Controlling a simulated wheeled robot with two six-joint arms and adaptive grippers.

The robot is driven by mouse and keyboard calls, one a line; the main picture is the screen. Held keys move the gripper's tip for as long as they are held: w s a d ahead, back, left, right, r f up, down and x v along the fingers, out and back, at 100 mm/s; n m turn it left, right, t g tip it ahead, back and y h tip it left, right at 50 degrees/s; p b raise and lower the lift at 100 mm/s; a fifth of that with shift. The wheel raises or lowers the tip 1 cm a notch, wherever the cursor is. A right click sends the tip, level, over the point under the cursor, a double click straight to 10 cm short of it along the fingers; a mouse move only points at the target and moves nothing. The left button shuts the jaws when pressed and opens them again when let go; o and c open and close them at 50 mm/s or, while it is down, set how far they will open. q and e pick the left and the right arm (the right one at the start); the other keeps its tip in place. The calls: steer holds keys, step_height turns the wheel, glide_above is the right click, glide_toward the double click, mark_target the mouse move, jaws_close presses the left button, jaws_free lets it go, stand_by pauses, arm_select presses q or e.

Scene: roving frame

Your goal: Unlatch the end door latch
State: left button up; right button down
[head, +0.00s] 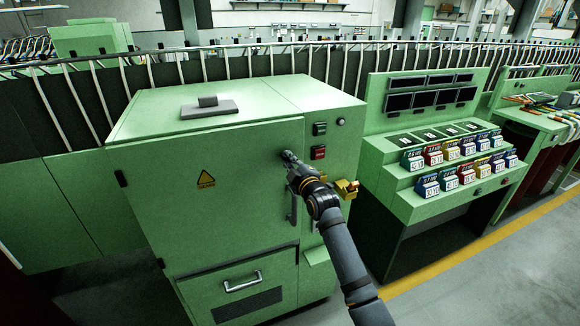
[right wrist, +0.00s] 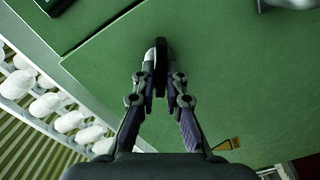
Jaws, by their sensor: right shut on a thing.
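The green cabinet's end door (head: 225,200) is closed, with a yellow warning triangle on its face. My right gripper (head: 288,156) reaches the door's upper right part, near its edge. In the right wrist view, my right gripper (right wrist: 160,82) is shut on a small dark latch (right wrist: 161,58) that stands out from the green panel. In the head view the latch is hidden behind the gripper. A grey vertical door handle (head: 293,208) shows just below, partly beside my arm. My left gripper is not in view.
A red button (head: 318,153) and a dark switch (head: 320,129) sit right of the door edge. A yellow bracket-like piece (head: 346,188) is close to my right wrist. A stepped green rack (head: 400,205) with several coloured boxes stands to the right.

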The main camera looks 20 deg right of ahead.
steer(key=n+b, duration=0.1)
steer(key=n, duration=0.1)
steer(key=shift+f+n, duration=0.15)
steer(key=shift+n, duration=0.15)
steer(key=shift+n+b, duration=0.45)
steer(key=shift+n, duration=1.15)
steer(key=c, duration=1.4)
jaws_free()
steer(key=s, duration=1.2)
steer(key=shift+d, duration=0.15)
